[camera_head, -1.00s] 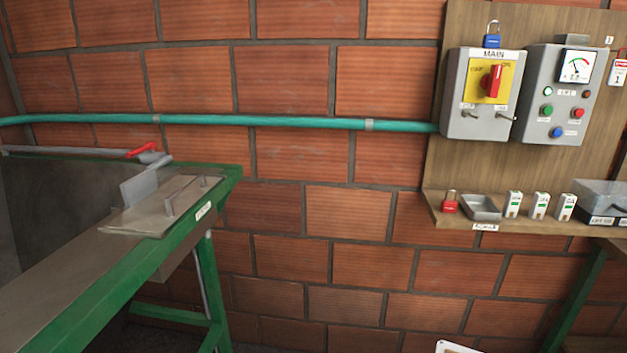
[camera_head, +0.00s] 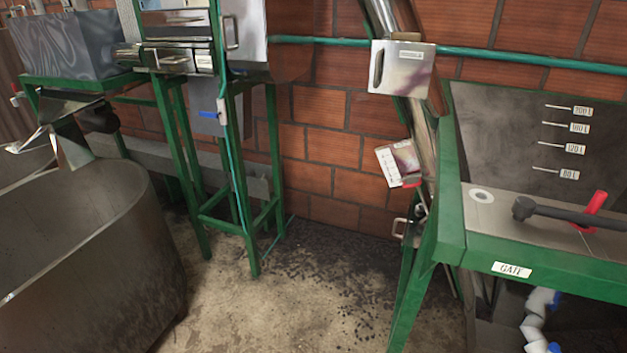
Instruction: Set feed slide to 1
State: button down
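The feed slide cannot be told for sure, and no "1" mark can be read. A shiny metal plate (camera_head: 402,67) with a dark slot and a small label sits on the slanted metal pipe, upper middle. A metal machine (camera_head: 180,27) on a green stand is at the upper left. It has a bar handle (camera_head: 230,33) on its right side and a horizontal metal part with a small label (camera_head: 204,62) at its front. My gripper is not in view.
A large grey tub (camera_head: 85,265) fills the lower left. A green-framed tank (camera_head: 500,155) with level labels and a "GATE" label (camera_head: 511,270) stands right, bearing a red lever (camera_head: 590,210). White pipework (camera_head: 538,320) is below. Stained floor (camera_head: 285,300) lies open between them.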

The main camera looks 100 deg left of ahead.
aim_at(418, 179)
jog(key=u, duration=2.75)
jog(key=i+j+z, duration=0.1)
jog(key=j, duration=0.35)
jog(key=i+j+z, duration=0.1)
jog(key=j, duration=0.35)
jog(key=i+j+z, duration=0.1)
jog(key=j, duration=0.35)
jog(key=i+l, duration=0.45)
jog(key=l, duration=0.1)
